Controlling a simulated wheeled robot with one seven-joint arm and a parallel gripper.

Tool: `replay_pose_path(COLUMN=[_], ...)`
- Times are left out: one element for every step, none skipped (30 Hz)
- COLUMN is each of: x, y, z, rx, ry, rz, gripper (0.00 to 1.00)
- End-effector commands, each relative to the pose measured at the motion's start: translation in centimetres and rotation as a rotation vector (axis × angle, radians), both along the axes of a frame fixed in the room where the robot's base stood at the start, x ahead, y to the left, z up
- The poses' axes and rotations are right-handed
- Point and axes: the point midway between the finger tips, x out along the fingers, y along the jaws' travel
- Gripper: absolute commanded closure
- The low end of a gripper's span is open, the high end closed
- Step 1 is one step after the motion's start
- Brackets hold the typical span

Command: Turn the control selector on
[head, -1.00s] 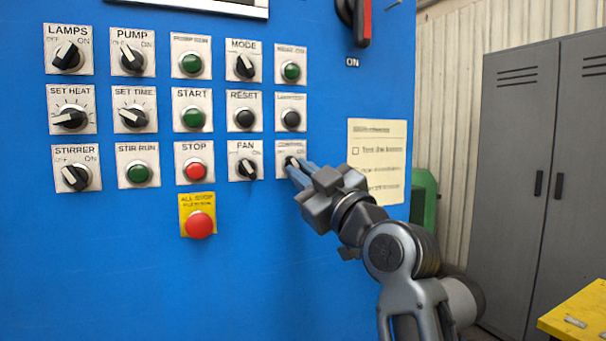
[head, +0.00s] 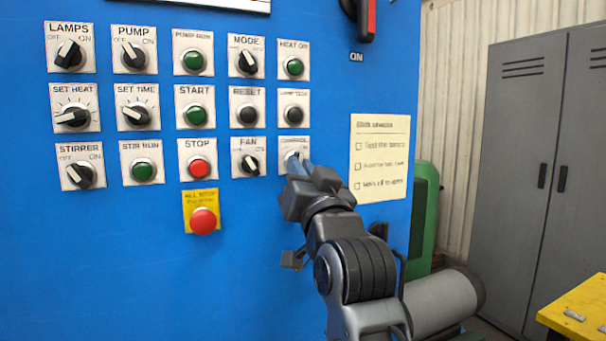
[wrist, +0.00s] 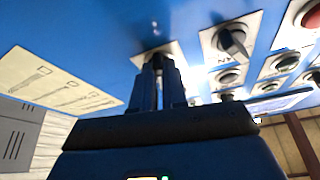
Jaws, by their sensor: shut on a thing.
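The control selector is a small dark knob on a white label plate (head: 294,144), at the right end of the row with STIRRER and FAN. My gripper (head: 297,164) is at this knob, with its fingers reaching the panel and covering most of it in the head view. In the wrist view the two blue-grey fingers (wrist: 159,88) are shut on the dark selector knob (wrist: 157,60). The knob's pointer direction is hidden by the fingers.
The FAN knob (head: 250,164) sits close to the left, and a dark button (head: 293,113) sits just above. The red ALL STOP button (head: 203,221) is lower left. A paper note (head: 380,157) is on the panel at right. Lockers (head: 535,170) and a yellow table (head: 580,316) stand farther right.

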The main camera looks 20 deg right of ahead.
Motion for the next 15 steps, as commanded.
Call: replay_pose_path(x=[-0.02, -0.02, -0.01, -0.01, -0.01, -0.02, -0.01, -0.02, -0.03, -0.02, -0.02, -0.01, -0.02, -0.02, -0.02], y=[0.27, 0.26, 0.25, 0.31, 0.28, 0.26, 0.28, 0.31, 0.31, 0.28, 0.27, 0.28, 0.29, 0.29, 0.28], z=[-0.15, -0.19, -0.2, -0.16, -0.15, -0.17, -0.15, -0.09, -0.05, -0.05, -0.05, 0.0, 0.04, 0.07, 0.09], rx=[0.038, 0.061, 0.09, 0.11, 0.128, 0.154, 0.17, 0.185, 0.205, 0.216, 0.228, 0.242, 0.252, 0.261, 0.269], ry=[-0.005, -0.004, -0.004, -0.004, -0.005, -0.004, -0.004, -0.004, -0.005, -0.004, -0.004, -0.004, -0.004, -0.004, -0.004], rz=[0.003, 0.003, 0.002, 0.003, 0.002, 0.002, 0.002, 0.002, 0.003, 0.002, 0.002, 0.002, 0.002, 0.002, 0.001], gripper=[1.0, 1.0, 1.0, 1.0, 1.0, 1.0, 1.0, 1.0, 1.0, 1.0, 1.0, 1.0, 1.0, 1.0, 1.0])
